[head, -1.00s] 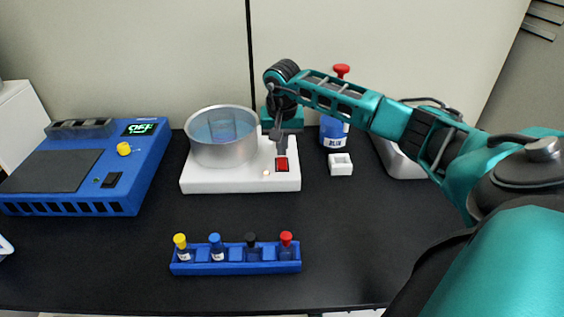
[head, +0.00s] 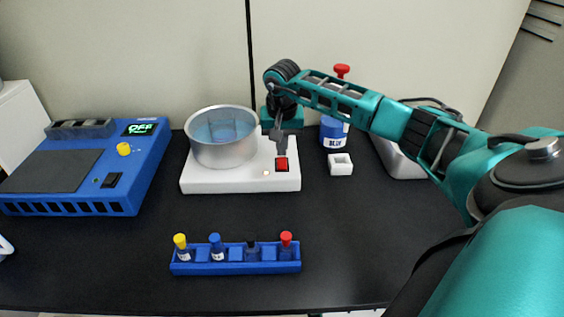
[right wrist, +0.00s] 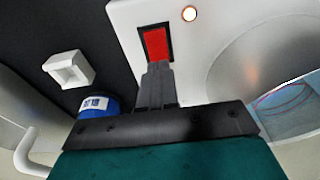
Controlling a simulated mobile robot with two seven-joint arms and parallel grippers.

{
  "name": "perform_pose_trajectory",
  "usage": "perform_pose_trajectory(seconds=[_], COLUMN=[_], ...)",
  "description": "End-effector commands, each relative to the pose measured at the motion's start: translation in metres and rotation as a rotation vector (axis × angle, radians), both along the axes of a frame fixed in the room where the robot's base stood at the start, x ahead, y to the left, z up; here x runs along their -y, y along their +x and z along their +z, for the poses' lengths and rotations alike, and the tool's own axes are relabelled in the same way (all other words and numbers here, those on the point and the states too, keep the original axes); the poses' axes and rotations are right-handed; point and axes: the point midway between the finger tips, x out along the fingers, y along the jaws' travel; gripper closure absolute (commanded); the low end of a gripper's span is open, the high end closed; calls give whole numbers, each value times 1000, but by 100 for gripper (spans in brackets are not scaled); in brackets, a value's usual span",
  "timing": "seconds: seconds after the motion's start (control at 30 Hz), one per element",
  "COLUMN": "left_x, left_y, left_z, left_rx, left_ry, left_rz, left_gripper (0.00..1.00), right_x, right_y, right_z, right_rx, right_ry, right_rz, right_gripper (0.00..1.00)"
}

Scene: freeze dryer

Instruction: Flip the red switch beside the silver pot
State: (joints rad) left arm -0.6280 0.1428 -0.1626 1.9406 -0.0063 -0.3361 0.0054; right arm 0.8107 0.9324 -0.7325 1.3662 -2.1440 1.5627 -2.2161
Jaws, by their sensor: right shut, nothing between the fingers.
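The silver pot (head: 222,140) sits on a white base (head: 225,180), with bluish content inside. The red switch (head: 282,164) is in a dark frame on the base's right part, beside a small lit lamp (head: 266,173). My right gripper (head: 281,149) is shut and empty, pointing down at the far edge of the switch. In the right wrist view the shut fingertips (right wrist: 159,66) overlap the near end of the red switch (right wrist: 156,44). I cannot tell whether they touch it. The pot (right wrist: 270,70) shows at the right there. My left gripper is not in view.
A blue device (head: 85,165) with an OFF display stands at left. A blue rack (head: 235,268) with capped vials lies in front. A jar labelled BLU (head: 333,133) and a small white holder (head: 340,165) stand right of the base. The table's front right is clear.

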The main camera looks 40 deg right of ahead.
Motion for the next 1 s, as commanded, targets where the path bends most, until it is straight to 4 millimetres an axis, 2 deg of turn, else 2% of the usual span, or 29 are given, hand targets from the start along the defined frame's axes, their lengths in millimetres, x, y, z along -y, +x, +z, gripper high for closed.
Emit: perform_pose_trajectory(seconds=[1.0], left_x=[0], left_y=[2], left_z=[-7], left_rx=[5], left_ry=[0], left_rz=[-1], left_gripper=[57], right_x=[0], right_y=[0], right_z=[-11], right_rx=[-1], right_ry=[-1], right_rz=[0], right_gripper=[100])
